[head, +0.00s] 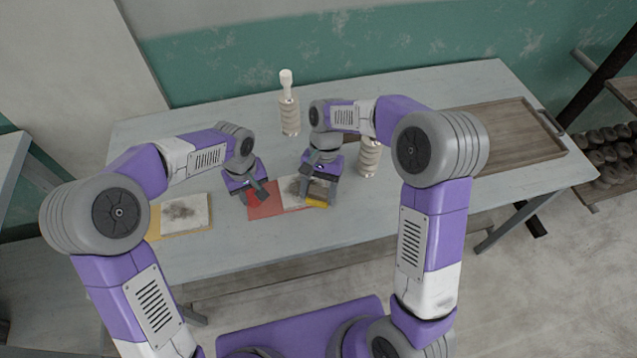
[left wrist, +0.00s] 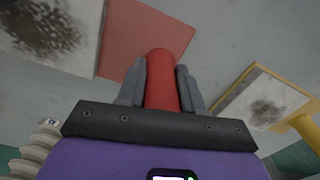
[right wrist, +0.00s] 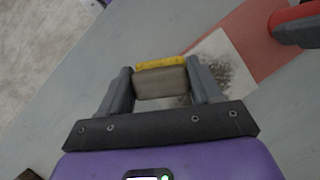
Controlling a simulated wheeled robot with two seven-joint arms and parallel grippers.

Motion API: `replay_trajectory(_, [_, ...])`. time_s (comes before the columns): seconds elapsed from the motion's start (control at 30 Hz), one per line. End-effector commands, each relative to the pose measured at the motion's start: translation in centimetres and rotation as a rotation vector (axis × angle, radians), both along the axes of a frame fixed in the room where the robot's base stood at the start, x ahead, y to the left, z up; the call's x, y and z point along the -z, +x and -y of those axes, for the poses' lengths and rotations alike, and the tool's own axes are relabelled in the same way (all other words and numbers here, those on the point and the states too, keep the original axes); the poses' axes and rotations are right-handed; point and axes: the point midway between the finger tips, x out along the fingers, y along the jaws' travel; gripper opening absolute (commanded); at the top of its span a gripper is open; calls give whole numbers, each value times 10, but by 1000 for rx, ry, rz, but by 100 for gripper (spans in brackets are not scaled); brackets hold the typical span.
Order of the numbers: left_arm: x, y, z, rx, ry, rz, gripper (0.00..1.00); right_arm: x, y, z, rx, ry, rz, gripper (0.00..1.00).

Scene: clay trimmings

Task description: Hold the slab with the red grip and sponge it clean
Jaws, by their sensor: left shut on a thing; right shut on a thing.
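The slab with the red grip lies on the table, its red board (head: 262,207) carrying a pale panel (head: 292,188) with a dark smudge. My left gripper (head: 258,191) is shut on the red grip (left wrist: 162,80), which stands up between its fingers. My right gripper (head: 319,188) is shut on a sponge (head: 316,202), yellow on one side and beige on the other. In the right wrist view the sponge (right wrist: 160,82) is at the panel's edge, beside the smudge (right wrist: 228,75); whether it touches is unclear.
A second smudged slab (head: 182,214) with a yellow board and yellow grip (left wrist: 303,127) lies to the left. A ribbed pot holding a white-topped object (head: 289,112) and another ribbed pot (head: 369,160) stand behind. A wooden tray (head: 512,135) is at the right.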

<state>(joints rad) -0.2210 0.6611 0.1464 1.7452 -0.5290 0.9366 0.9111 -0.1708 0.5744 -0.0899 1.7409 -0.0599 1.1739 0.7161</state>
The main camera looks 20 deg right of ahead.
Motion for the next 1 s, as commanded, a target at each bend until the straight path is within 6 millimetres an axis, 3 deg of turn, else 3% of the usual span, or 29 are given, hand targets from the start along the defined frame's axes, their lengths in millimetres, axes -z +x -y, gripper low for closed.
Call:
replay_trajectory(0.07, [-1, 0, 0, 0, -1, 1, 0, 0, 7, 0, 0, 0, 0, 35])
replay_trajectory(1.0, [0, 0, 0, 0, -1, 1, 0, 2, 93, 2, 1, 0, 0, 35])
